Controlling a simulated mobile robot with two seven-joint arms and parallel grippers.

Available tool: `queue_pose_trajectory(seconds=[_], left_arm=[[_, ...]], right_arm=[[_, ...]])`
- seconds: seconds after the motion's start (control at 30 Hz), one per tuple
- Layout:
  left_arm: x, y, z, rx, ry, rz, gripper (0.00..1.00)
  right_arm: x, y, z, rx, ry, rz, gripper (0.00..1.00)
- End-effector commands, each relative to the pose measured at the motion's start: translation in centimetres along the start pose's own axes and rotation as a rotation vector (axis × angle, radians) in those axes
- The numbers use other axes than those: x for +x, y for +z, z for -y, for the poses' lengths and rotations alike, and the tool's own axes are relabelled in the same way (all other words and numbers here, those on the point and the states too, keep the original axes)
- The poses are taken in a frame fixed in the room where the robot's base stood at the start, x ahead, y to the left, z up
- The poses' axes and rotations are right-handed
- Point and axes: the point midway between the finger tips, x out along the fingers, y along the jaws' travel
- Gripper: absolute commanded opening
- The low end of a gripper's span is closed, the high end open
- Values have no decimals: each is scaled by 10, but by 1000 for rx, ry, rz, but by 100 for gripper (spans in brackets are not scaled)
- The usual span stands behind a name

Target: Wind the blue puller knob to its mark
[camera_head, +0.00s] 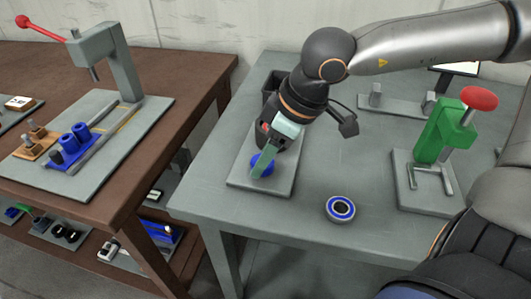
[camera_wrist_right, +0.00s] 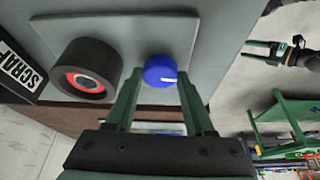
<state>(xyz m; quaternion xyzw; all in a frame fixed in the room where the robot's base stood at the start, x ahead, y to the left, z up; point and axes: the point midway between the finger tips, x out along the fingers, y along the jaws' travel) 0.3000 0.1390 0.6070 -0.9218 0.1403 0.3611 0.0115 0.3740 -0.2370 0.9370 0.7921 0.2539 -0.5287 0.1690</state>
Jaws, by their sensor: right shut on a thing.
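The blue puller knob (camera_head: 262,164) is on a grey plate (camera_head: 284,187) on the grey bench. In the right wrist view the knob (camera_wrist_right: 160,71) shows a short white line on its face. My right gripper (camera_head: 265,160) reaches down with its green fingers at the knob and is shut on it; the fingers (camera_wrist_right: 157,88) are on either side of the knob in the wrist view. Which mark the line lines up with cannot be told. My left gripper (camera_wrist_right: 258,49) shows small and apart from the bench at the right of the wrist view, its green fingers apart.
A black cylinder with a red ring (camera_wrist_right: 85,70) stands beside the knob, near a dark SCRAP bin (camera_wrist_right: 20,62). A blue-ringed bearing (camera_head: 340,208) lies on the bench, and a green press with red knob (camera_head: 447,130) stands right. A brown bench (camera_head: 195,75) is at left.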

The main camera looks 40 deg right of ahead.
Motion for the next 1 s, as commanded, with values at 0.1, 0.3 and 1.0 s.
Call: queue_pose_trajectory(seconds=[0.1, 0.3, 1.0], left_arm=[[0, 0, 0, 0, 0, 0, 84], [0, 0, 0, 0, 0, 0, 84], [-10, -13, -2, -2, 1, -1, 84]], right_arm=[[1, 1, 0, -1, 0, 4, 59], [0, 1, 0, -1, 0, 3, 82], [-68, -3, 0, 1, 3, -7, 84]])
